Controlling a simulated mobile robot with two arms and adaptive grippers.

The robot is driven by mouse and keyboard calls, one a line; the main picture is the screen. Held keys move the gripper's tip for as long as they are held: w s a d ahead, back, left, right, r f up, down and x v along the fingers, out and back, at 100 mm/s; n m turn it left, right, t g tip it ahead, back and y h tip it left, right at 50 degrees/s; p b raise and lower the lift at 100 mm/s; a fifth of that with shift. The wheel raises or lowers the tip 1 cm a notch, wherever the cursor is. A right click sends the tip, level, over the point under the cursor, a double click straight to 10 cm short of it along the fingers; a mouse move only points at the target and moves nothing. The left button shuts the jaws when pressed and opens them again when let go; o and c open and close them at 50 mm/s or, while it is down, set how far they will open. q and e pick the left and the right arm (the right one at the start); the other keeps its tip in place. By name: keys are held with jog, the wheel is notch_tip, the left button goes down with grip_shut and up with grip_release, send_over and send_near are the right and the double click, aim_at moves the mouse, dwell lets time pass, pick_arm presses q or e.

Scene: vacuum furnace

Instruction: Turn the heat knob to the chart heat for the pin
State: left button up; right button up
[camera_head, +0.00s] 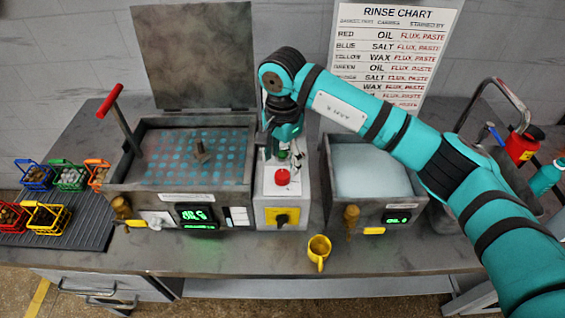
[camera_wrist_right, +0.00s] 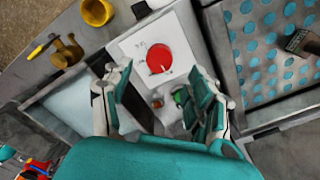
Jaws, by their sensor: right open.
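My right gripper (camera_head: 284,150) points down over the control box (camera_head: 268,190) between the two tanks. A green button (camera_wrist_right: 180,96) shows between the fingers. A black knob (camera_head: 282,217) is on a yellow plate on the box's front. I cannot tell which is the heat knob, nor pick out a pin. My left gripper is not in view.
The left tank (camera_head: 118,180) has a raised lid (camera_head: 195,55) and a red-handled lever (camera_head: 110,100). The right tank (camera_head: 327,172) holds pale liquid. A rinse chart (camera_head: 395,40) hangs behind. A yellow mug (camera_head: 319,250) stands in front; small baskets (camera_head: 48,217) are at left.

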aim_at(282, 173)
jog(key=f, duration=0.2)
jog(key=f+p, duration=0.1)
jog(key=shift+s+f, duration=0.2)
jog(key=shift+s, duration=0.05)
jog(key=shift+w+f, duration=0.2)
jog(key=shift+f, duration=0.35)
jog(key=shift+s, duration=0.1)
jog(key=shift+c, duration=0.2)
jog(key=shift+r, duration=0.1)
jog(key=shift+c, duration=1.1)
jog(key=c, duration=0.9)
